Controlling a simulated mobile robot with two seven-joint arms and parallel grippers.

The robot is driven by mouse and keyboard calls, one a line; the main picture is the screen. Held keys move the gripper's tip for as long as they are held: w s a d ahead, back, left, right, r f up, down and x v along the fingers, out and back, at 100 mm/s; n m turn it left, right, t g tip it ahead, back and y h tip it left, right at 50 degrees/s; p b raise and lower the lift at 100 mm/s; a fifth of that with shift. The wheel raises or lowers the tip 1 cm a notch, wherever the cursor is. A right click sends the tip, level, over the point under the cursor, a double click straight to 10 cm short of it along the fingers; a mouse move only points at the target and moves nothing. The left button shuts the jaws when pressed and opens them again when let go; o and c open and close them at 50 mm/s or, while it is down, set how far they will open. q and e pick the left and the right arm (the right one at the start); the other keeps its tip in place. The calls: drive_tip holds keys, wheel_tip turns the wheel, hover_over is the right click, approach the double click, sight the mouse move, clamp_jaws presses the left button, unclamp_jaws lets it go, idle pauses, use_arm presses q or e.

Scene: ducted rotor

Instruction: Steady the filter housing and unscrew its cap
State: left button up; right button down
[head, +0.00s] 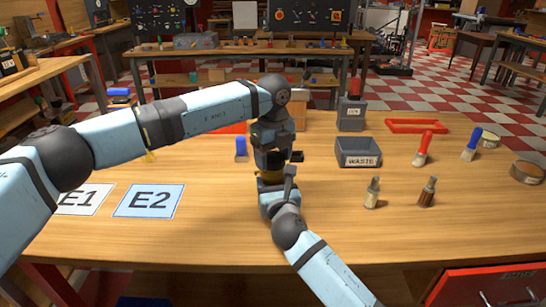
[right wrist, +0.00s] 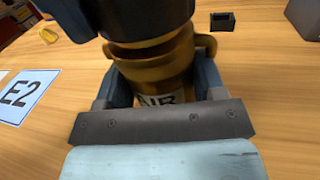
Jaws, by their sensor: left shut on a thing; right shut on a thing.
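The amber filter housing (right wrist: 152,72) stands upright on the table, with a partly hidden label on its side. It is mostly covered in the head view, with a yellowish band (head: 270,176) showing between my grippers. My right gripper (right wrist: 163,84) is shut on the housing's body, one finger on each side. In the head view it reaches in low from the front (head: 272,187). My left gripper (head: 271,158) points down over the housing's top and is shut on the cap. The cap is hidden by the gripper, so its thread and seating cannot be seen.
A grey bin labelled WASTE (head: 358,152) and a grey container (head: 351,115) stand behind to the right. Mat E2 (head: 149,201) lies left. The front right table is clear.

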sight(273, 157)
use_arm(q)
drive_tip(key=shift+r, duration=1)
drive_tip(key=shift+r, duration=2.05)
use_arm(e)
drive_tip(key=shift+c, duration=0.7)
unclamp_jaws()
